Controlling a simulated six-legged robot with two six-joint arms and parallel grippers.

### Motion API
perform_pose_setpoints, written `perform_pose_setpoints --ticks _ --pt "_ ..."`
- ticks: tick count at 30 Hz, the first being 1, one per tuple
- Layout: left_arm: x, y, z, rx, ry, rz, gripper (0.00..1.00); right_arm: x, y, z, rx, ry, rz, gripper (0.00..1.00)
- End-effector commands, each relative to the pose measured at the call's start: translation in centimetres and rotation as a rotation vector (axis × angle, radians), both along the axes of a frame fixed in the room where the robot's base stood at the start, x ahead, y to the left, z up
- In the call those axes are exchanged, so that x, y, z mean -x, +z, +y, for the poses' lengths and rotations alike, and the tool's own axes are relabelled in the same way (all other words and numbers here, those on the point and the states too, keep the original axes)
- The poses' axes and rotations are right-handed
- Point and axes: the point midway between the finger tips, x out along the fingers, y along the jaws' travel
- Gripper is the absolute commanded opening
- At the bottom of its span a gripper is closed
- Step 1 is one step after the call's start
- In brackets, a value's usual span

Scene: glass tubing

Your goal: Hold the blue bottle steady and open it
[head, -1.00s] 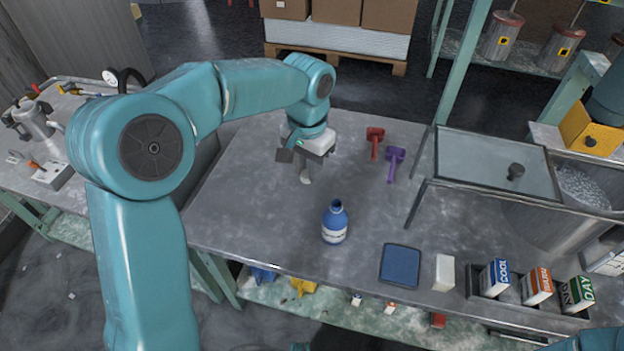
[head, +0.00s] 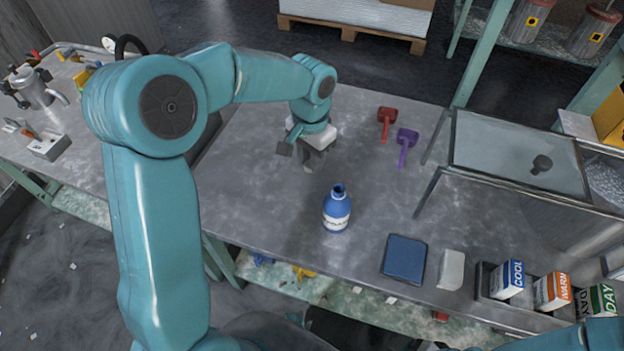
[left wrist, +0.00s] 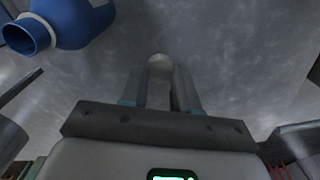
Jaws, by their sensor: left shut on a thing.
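The blue bottle (head: 337,210) with a white label stands upright on the grey table. Its blue neck has a dark open mouth, and no cap shows on it. In the left wrist view the bottle (left wrist: 72,22) is at the top left, apart from the fingers. My left gripper (head: 311,163) points down over the table, behind and slightly left of the bottle. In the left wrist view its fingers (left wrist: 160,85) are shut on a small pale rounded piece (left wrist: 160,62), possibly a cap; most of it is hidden. My right gripper is out of view.
A red mallet (head: 387,122) and a purple mallet (head: 405,145) lie behind and right of the bottle. A blue pad (head: 404,260), a white block (head: 451,269) and labelled boxes (head: 552,291) are at the front right. A glass-topped stand (head: 515,150) is at the right.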

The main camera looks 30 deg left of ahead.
Motion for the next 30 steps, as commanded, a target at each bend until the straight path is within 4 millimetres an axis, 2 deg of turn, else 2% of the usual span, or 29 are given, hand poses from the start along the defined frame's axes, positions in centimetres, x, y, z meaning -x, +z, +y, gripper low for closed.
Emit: perform_pose_setpoints --ticks 1,7,12,15,28,29,30 --pt "0.0 -1.1 0.0 0.001 0.001 0.003 0.00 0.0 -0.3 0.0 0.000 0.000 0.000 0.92" --pt "-0.2 -3.0 0.0 0.000 0.001 0.002 0.00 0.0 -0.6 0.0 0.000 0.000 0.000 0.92" --pt "-0.3 -6.3 0.0 0.001 0.001 0.003 0.00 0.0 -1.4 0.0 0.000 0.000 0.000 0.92" --pt "-0.4 -7.6 0.0 0.000 0.000 0.002 0.00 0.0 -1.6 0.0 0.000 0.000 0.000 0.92" --pt "-0.4 -8.3 0.0 0.000 0.001 0.000 0.00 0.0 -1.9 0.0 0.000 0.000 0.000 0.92" --pt "-0.4 -8.2 0.0 0.000 0.001 0.000 0.36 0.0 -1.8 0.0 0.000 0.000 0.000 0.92" --pt "-0.4 -8.2 0.0 0.000 0.001 0.000 0.49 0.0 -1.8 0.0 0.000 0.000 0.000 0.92"
